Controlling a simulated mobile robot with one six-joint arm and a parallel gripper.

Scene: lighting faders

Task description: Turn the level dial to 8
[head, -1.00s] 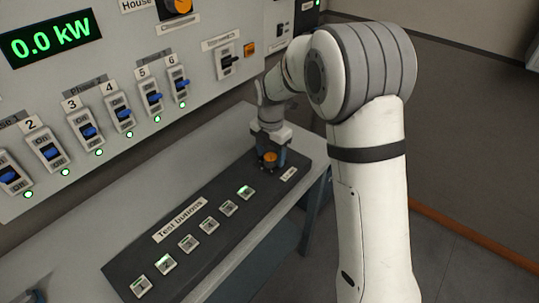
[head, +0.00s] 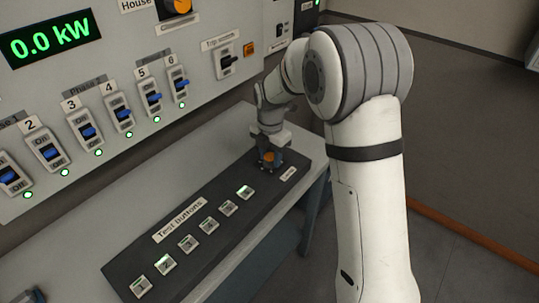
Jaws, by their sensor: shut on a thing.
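The dial's markings and pointer are too small and too covered to read. A small white label (head: 288,174) lies just right of the dial.
Several square test buttons (head: 208,225) run along the panel, some lit green. Breakers with blue levers (head: 88,131) line the wall panel behind, under a display (head: 50,38) reading 0.0 kW. The grey bench top (head: 110,197) is mostly clear.

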